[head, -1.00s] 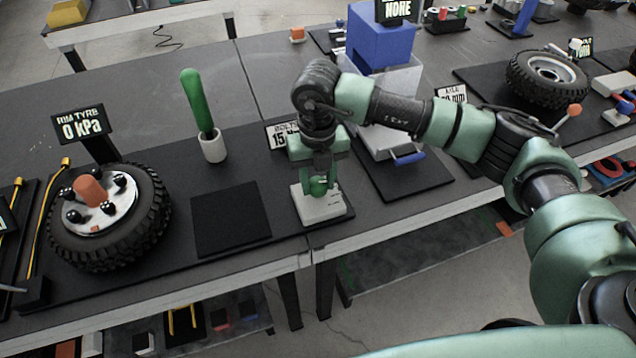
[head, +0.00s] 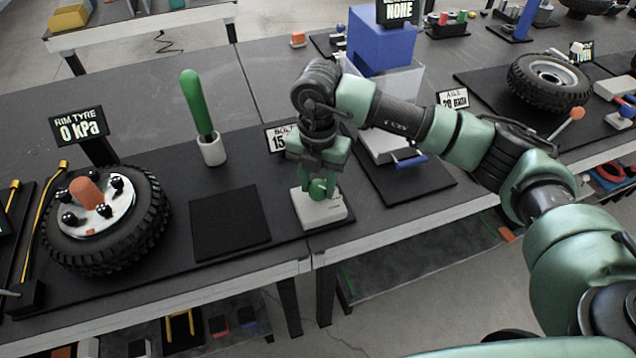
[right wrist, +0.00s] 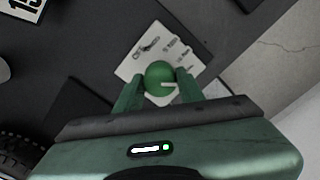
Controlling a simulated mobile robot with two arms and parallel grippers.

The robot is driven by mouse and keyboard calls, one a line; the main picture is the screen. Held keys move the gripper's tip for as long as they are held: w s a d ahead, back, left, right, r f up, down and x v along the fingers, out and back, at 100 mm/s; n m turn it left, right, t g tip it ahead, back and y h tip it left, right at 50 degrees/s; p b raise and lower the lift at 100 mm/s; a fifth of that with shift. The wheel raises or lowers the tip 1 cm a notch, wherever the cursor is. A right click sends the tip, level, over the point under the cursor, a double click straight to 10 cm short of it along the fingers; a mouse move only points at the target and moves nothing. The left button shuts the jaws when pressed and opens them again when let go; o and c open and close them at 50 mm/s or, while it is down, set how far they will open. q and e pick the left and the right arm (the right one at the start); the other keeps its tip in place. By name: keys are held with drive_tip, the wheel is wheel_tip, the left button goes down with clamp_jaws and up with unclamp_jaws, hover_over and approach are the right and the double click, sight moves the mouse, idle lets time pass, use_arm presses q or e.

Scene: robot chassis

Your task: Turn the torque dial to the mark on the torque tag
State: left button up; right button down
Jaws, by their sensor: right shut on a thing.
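The torque dial is a green round knob (right wrist: 159,78) with a pale pointer line, on a white base (head: 318,209) with printed marks. In the right wrist view the pointer line points to the right; the print on the base (right wrist: 138,58) is too small to read. My right gripper (head: 319,188) comes down from above and is shut on the knob, one finger on each side; it also shows in the right wrist view (right wrist: 159,88). The torque tag (head: 277,139) stands behind the base, partly hidden by my right arm; "15" shows. My left gripper is not in view.
A tyre on a rim (head: 105,217) lies at the left, near a "0 kPa" sign (head: 79,127). A green-handled tool (head: 196,105) stands in a white cup (head: 212,149). A bare black mat (head: 230,223) lies left of the dial. A blue block (head: 381,42) stands behind my arm.

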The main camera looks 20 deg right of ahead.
sight(318, 185)
drive_tip(key=shift+w+r, duration=0.15)
drive_tip(key=shift+r, duration=0.05)
drive_tip(key=c, duration=0.9)
unclamp_jaws()
drive_tip(key=shift+f, duration=0.1)
wheel_tip(318, 185, up, 8)
drive_tip(key=shift+f+b, duration=0.1)
drive_tip(key=shift+b, duration=0.3)
